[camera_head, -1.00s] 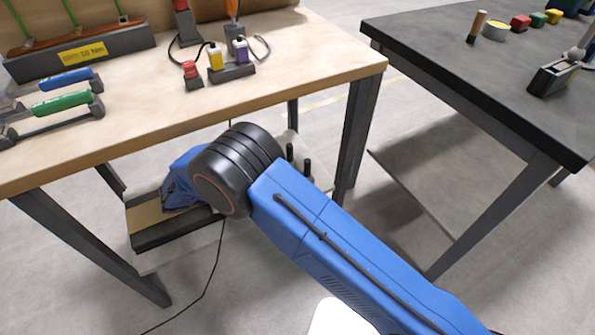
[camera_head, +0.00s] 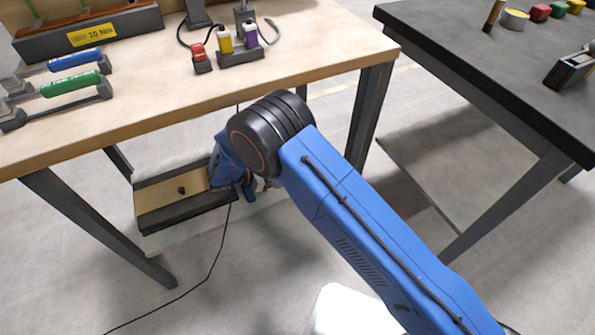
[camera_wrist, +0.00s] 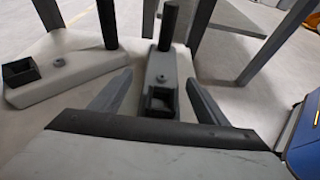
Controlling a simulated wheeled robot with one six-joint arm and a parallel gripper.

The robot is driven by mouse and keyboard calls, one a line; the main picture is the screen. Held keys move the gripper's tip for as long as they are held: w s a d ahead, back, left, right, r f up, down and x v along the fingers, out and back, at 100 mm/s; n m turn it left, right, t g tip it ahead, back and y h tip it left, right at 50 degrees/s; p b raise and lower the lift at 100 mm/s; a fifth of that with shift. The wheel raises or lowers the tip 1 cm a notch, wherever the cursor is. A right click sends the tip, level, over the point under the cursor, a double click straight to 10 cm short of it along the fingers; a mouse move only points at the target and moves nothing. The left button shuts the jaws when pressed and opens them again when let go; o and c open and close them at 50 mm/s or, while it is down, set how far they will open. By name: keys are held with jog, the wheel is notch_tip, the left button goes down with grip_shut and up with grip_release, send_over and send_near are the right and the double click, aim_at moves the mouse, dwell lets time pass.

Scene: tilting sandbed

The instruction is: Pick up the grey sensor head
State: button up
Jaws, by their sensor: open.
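In the wrist view a grey block (camera_wrist: 160,68), which looks like the grey sensor head, lies between the fingers of my gripper (camera_wrist: 159,77). It has a dark square socket (camera_wrist: 160,103) at its near end and a black post rises by its far end. The fingers stand apart, one on each side, and I see no contact. How far the block lies below the fingertips is hard to tell. In the head view my blue wrist (camera_head: 228,165) is under the wooden bench, and the fingers and the block are hidden or too small to tell.
A pale base (camera_wrist: 50,85) with a black post and square cup stands at left in the wrist view. The sandbed (camera_head: 155,205) lies under the wooden bench (camera_head: 150,115), close to my wrist. Bench legs (camera_head: 365,115) and a dark table (camera_head: 480,85) are to the right.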

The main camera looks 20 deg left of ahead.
jog(key=x, duration=0.5)
jog(key=shift+d, duration=0.15)
jog(key=c, duration=1.3)
